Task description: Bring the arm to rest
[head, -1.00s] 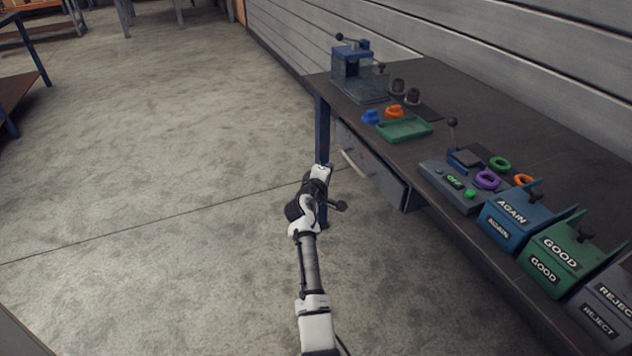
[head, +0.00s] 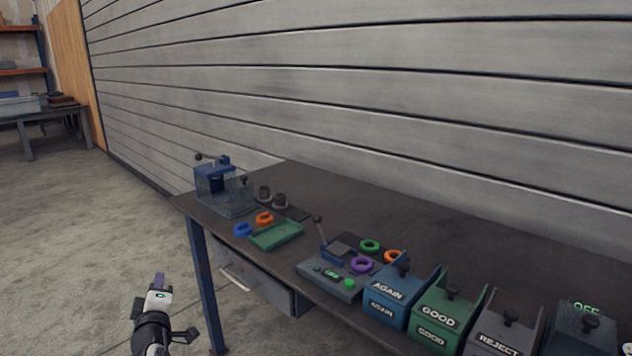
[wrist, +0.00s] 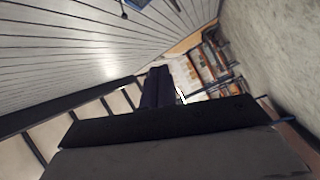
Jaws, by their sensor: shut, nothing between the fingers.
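My gripper (head: 159,280) is at the lower left of the head view, over the floor to the left of the workbench. It points up and away, with its fingers together and nothing held. In the wrist view the dark fingers (wrist: 157,88) show close together at the middle. The gripper is clear of the bench and of everything on it. The lower part of my arm is cut off by the bottom edge of the head view.
The workbench (head: 480,232) stands along the grey wall, with a drawer (head: 256,282) on its front. It bears a blue press (head: 214,182), a green tray (head: 276,236), coloured rings, a test device (head: 330,282) and labelled bins (head: 437,318). The floor at left is clear.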

